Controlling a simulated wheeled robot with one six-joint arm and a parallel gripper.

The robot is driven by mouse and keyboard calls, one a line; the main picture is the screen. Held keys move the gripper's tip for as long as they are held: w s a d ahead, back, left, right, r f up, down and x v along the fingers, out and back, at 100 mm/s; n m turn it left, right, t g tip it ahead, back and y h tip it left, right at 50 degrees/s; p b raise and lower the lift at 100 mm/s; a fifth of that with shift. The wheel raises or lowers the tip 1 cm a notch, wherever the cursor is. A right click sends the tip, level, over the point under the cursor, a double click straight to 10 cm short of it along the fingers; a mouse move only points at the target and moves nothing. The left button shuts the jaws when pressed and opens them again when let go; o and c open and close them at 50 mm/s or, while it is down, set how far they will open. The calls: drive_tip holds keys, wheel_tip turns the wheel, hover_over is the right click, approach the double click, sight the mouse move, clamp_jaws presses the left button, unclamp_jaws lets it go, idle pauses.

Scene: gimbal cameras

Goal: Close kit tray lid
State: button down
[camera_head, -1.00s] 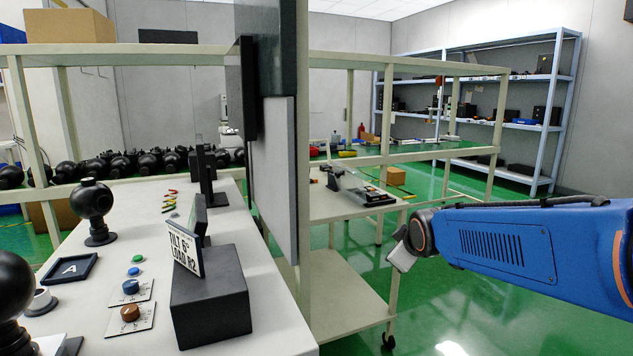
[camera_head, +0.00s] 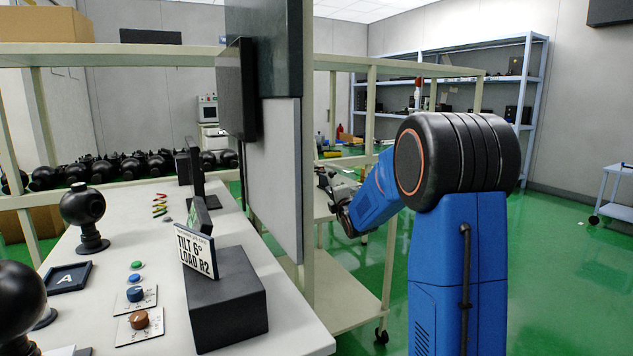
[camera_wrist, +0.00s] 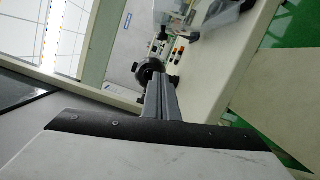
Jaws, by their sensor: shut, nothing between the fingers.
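In the wrist view my gripper (camera_wrist: 160,82) shows as two grey fingers held together, with nothing between them. A clear, tray-like object (camera_wrist: 208,14) lies at the top of the wrist view, on a pale surface beyond the fingertips. It seems to be the kit tray, but its lid's angle cannot be told. In the head view my blue arm (camera_head: 458,260) reaches toward the cart behind the grey panel. A grey object (camera_head: 338,185) on that cart is largely hidden by my wrist, and my fingers cannot be made out there.
A grey upright panel (camera_head: 273,180) stands between bench and cart. Green floor is open at right.

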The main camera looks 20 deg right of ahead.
drive_tip(key=w+d+r, duration=0.1)
drive_tip(key=w+d, duration=0.4)
drive_tip(key=w, duration=0.6)
drive_tip(key=shift+r, duration=0.2)
drive_tip(key=shift+d, duration=0.1)
